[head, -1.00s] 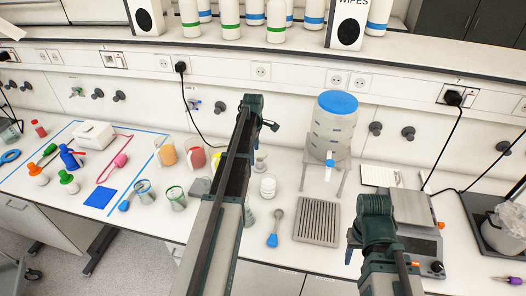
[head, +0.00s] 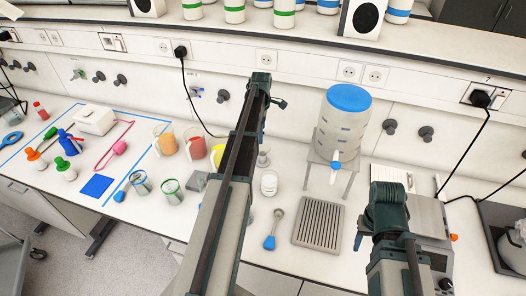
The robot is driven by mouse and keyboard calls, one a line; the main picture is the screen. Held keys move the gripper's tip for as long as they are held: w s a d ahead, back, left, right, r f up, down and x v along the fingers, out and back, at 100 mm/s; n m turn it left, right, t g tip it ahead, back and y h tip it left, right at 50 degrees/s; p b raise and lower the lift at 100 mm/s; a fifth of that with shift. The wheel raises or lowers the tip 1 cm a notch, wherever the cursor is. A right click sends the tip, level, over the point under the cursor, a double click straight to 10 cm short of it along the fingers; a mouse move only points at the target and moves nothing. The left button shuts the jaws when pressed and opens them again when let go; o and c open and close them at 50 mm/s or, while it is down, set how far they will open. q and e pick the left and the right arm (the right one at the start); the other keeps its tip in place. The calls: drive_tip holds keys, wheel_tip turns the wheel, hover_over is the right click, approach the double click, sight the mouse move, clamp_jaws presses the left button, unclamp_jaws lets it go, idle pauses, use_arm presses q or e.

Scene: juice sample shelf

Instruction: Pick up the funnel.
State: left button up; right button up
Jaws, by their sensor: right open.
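A small grey piece (head: 263,158), which may be the funnel, stands on the white bench just right of my left arm. It is small and partly covered, so I cannot tell its shape for sure. My right arm comes in at the lower right. Its gripper (head: 359,238) is open, partly hidden by the arm, over the bench right of the slatted drain tray (head: 320,222) and well apart from the grey piece.
A clear dispenser with a blue lid (head: 349,98) stands on a metal stand behind the tray. Jugs (head: 164,139), beakers (head: 172,192) and taped-off items crowd the left. A scale (head: 436,252) is at right.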

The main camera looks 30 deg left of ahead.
sight(262, 146)
use_arm(q)
wheel_tip(262, 146, down, 7)
drive_tip(key=b, duration=0.6)
drive_tip(key=shift+f, duration=0.1)
use_arm(e)
wheel_tip(262, 146, down, 7)
drive_tip(key=shift+f, duration=0.15)
use_arm(q)
wheel_tip(262, 146, down, 5)
drive_tip(key=b, duration=0.5)
drive_tip(key=shift+f+b, duration=0.2)
drive_tip(key=shift+b, duration=0.15)
use_arm(e)
wheel_tip(262, 146, down, 5)
drive_tip(key=shift+f, duration=0.15)
use_arm(q)
drive_tip(key=shift+r, duration=0.15)
drive_tip(key=shift+c, duration=0.3)
drive_tip(key=c, duration=1)
drive_tip(key=shift+c, duration=0.2)
drive_tip(key=shift+r, duration=0.1)
use_arm(e)
drive_tip(key=shift+r, duration=0.2)
